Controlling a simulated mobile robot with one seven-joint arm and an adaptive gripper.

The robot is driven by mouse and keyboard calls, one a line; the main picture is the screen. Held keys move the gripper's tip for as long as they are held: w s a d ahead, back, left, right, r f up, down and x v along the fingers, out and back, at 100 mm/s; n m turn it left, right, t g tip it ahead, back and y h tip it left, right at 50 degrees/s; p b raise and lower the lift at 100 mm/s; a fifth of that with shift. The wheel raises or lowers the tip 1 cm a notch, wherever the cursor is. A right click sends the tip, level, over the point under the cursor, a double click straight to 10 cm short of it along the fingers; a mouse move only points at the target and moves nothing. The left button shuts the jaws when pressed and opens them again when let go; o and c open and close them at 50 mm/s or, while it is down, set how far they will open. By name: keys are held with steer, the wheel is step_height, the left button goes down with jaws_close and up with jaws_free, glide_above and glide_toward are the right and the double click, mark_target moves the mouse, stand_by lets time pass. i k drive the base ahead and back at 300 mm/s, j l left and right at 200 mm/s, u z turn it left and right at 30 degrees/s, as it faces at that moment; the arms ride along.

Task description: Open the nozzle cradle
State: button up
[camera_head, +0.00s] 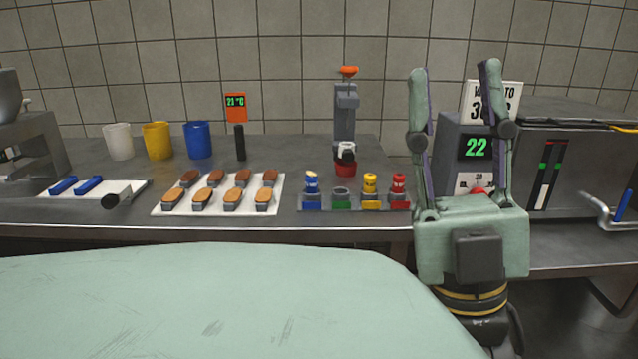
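I cannot tell for sure which part is the nozzle cradle. A grey upright holder (345,115) stands on the counter in the middle, with an orange piece on top and a white piece and red cup low on its front. In front of it, a grey rack (327,204) holds small blue, green, yellow and red pieces; the green one looks lower than the others. My gripper (454,72) is at the right, its two fingers pointing up and spread wide, with nothing seen between them. It appears right of the holder and rack, in front of the machine.
A white tray (160,210) holds several brown-topped pieces. White (118,142), yellow (157,141) and blue (197,140) cups and a 21 °C display (236,106) stand behind. A machine showing 22 (476,148) is partly hidden by my gripper. Counter between tray and rack is clear.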

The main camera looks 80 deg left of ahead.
mark_target(346, 149)
steer(key=u, duration=2)
